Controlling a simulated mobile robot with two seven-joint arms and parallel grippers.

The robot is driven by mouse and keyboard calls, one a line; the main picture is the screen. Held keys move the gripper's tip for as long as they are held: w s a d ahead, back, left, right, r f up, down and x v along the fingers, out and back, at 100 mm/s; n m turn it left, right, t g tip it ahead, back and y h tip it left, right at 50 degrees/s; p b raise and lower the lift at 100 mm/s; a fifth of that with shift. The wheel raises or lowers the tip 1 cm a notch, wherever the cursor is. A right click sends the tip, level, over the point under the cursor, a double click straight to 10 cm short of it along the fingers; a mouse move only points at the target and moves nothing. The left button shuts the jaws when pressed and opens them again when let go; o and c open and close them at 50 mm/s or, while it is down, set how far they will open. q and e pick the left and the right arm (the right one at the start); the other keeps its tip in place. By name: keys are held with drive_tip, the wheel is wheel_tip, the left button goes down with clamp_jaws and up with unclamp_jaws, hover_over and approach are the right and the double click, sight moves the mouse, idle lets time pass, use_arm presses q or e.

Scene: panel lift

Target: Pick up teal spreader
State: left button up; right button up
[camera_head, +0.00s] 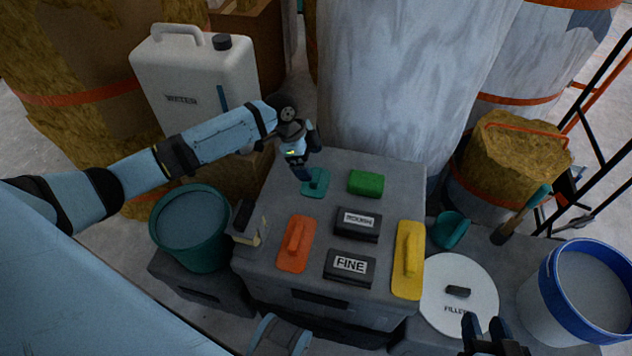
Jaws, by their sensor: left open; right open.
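The teal spreader (317,184) lies on the grey work box near its back left, with its small raised handle upward. My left gripper (307,166) is open just above and behind the spreader. One dark fingertip overlaps the spreader's left side in the picture, and I cannot tell whether it touches. My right gripper (484,334) is open and empty at the bottom edge, far from the spreader, in front of the white filler lid.
On the grey box (285,190) lie a green block (366,183), an orange float (295,244), a yellow float (408,262), and ROUGH (358,233) and FINE (350,277) blocks. A white water canister (195,85) stands behind my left arm. A teal bucket (192,230) stands left.

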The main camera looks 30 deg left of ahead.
sight(316, 174)
use_arm(q)
drive_tip(key=b+x, duration=0.1)
drive_tip(key=x, duration=0.3)
drive_tip(key=shift+s+f, duration=0.1)
drive_tip(key=shift+f, duration=0.3)
use_arm(e)
drive_tip(key=r, duration=0.1)
drive_tip(key=a+r+t+y, duration=0.1)
drive_tip(key=w+r, duration=0.1)
drive_tip(key=shift+a+r+t, duration=0.2)
drive_tip(key=shift+a+t, duration=0.15)
drive_tip(key=shift+t, duration=0.05)
use_arm(q)
drive_tip(key=c, duration=1)
drive_tip(key=shift+r, duration=0.1)
